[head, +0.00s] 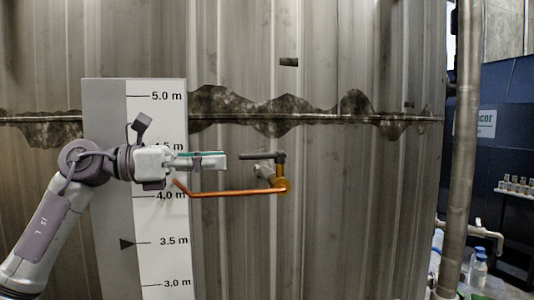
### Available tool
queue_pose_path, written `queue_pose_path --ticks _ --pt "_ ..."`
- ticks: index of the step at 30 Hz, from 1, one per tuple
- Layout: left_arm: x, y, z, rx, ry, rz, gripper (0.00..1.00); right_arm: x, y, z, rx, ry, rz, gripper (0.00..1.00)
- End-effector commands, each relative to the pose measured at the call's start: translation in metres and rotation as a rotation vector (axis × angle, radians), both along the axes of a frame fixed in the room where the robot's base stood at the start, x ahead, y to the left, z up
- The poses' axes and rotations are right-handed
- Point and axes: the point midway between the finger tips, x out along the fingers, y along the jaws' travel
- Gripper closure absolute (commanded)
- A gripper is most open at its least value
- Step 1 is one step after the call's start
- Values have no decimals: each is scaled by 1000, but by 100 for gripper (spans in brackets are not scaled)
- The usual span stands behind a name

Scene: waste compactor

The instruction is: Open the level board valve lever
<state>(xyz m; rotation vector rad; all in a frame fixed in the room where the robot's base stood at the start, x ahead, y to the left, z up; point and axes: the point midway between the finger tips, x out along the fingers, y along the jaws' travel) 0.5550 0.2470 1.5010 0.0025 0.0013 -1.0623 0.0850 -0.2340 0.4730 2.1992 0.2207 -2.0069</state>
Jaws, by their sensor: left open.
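The level board (158,215) is a tall panel with a white scale marked in metres, standing against the metal wall at left. To its right, a brass valve (281,184) joins a copper pipe (232,193) that runs left to the board. The valve's dark grey lever (262,156) sits above the valve body and points left, about horizontal. My left gripper (222,161) reaches in from the left across the board, its fingers pointing right. My right gripper is not in view.
A corrugated metal wall (350,220) with a dark stained seam fills the background. A vertical pipe (461,150) stands at right, with bottles (479,268) and a shelf (515,191) beyond it. The space around the lever looks clear.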

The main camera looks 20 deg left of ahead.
Motion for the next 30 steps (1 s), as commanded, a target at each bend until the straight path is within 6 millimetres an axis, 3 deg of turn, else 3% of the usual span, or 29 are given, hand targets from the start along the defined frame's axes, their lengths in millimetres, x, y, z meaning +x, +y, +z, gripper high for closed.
queue_pose_path --ticks 6,15,27,30 --pt "23 -44 5 -2 1 -5 57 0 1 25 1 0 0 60" --pt "45 -83 3 -3 1 -3 57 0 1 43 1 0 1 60" --pt "50 -91 0 -4 0 -2 57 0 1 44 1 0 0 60" --pt "49 -90 0 -4 0 -2 71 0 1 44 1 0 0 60"
